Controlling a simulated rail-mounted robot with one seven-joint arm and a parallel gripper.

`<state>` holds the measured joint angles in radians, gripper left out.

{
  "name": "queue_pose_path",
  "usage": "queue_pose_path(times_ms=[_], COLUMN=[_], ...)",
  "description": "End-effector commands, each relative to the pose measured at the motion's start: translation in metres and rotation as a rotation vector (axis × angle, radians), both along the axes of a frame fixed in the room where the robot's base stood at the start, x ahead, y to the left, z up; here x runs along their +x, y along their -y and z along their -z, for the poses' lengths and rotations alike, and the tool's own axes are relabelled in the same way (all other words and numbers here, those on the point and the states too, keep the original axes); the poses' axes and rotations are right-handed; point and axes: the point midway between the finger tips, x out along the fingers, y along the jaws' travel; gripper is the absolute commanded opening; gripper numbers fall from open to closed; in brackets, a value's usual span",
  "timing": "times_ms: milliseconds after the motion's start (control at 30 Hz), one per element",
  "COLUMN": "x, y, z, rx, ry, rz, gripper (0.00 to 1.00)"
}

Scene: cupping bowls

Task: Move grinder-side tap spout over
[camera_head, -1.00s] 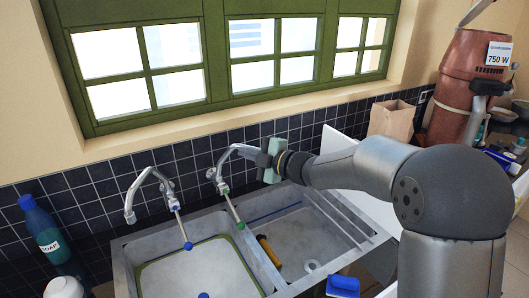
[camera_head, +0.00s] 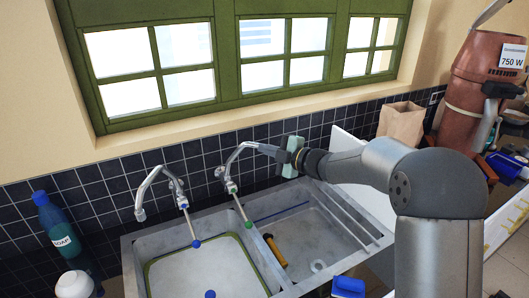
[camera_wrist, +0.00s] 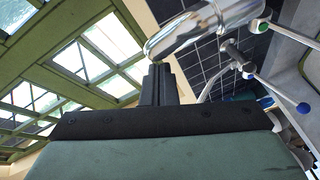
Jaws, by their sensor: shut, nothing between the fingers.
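The grinder-side tap (camera_head: 232,160) is a chrome wall tap with a green-tipped lever (camera_head: 241,210). Its spout rises and bends right towards my gripper (camera_head: 262,148); the outlet end is not clear in the head view. My gripper is shut and empty, its fingertips at or very near the spout. Contact cannot be told. In the wrist view the shut fingers (camera_wrist: 158,82) lie just below the large chrome spout (camera_wrist: 205,28). The other tap (camera_head: 158,182), with a blue-tipped lever (camera_head: 190,222), stands to the left, its spout bent down to the left.
The sink has a left basin (camera_head: 215,270) and a right basin (camera_head: 300,240) holding a yellow-handled item (camera_head: 274,250). A blue soap bottle (camera_head: 60,232) stands at left. The copper-coloured grinder (camera_head: 478,95) and a paper bag (camera_head: 402,122) stand at right. A window (camera_head: 230,60) is behind.

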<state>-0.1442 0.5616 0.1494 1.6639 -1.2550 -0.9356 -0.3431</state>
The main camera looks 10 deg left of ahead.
Motion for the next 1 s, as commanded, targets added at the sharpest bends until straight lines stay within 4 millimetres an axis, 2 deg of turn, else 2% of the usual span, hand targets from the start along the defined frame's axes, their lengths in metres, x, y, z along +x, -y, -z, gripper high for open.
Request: queue_pose_path(times_ms=[267, 367, 500, 800, 1000], x=[-0.003, -0.012, -0.034, -0.051, -0.058], y=[0.0, 0.001, 0.003, 0.069, 0.093], z=[-0.002, -0.006, -0.017, -0.022, -0.026], rx=[0.0, 0.001, 0.0, 0.0, 0.001], ry=[0.002, 0.002, 0.004, 0.003, 0.001], rz=[-0.001, -0.002, -0.002, 0.002, -0.001], gripper=[0.0, 0.0, 0.0, 0.0, 0.0])
